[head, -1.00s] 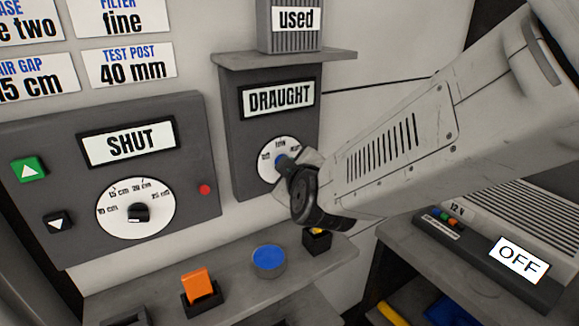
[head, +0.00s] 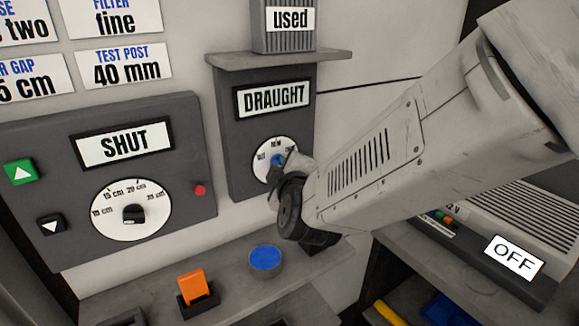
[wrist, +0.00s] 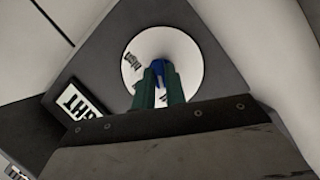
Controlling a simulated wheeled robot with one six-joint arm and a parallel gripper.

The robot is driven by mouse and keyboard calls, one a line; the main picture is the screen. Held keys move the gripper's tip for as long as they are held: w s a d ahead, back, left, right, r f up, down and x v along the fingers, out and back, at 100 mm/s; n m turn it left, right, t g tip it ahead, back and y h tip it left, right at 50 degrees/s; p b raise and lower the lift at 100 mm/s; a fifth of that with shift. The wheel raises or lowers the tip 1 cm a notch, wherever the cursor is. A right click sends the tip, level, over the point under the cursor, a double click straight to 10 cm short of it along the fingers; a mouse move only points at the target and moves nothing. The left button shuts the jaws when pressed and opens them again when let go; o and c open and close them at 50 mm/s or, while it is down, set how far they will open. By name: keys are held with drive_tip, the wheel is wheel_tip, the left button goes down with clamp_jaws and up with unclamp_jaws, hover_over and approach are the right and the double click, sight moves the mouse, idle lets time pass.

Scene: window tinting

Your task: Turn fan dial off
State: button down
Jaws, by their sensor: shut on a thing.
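The fan dial is a blue knob on a round white plate (head: 268,153) below the DRAUGHT sign (head: 273,96) on a dark grey panel. The plate carries small labels, only partly readable. In the wrist view the blue knob (wrist: 172,45) sits between the two green fingers of my gripper (wrist: 160,80) on the white plate (wrist: 140,48). My gripper is shut on the knob. In the head view my wrist and gripper (head: 280,172) cover the lower right of the dial, and the knob is mostly hidden.
A grey panel (head: 70,235) with a SHUT sign and another dial (head: 132,212) stands at left. Below is a shelf (head: 225,283) with an orange block (head: 193,287) and a blue round piece (head: 265,257). A 12 V unit showing OFF (head: 514,258) is at right.

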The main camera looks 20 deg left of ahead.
drive_tip(key=c, duration=1.4)
unclamp_jaws()
drive_tip(key=shift+a, duration=0.1)
drive_tip(key=shift+c, duration=0.2)
drive_tip(key=v, duration=0.8)
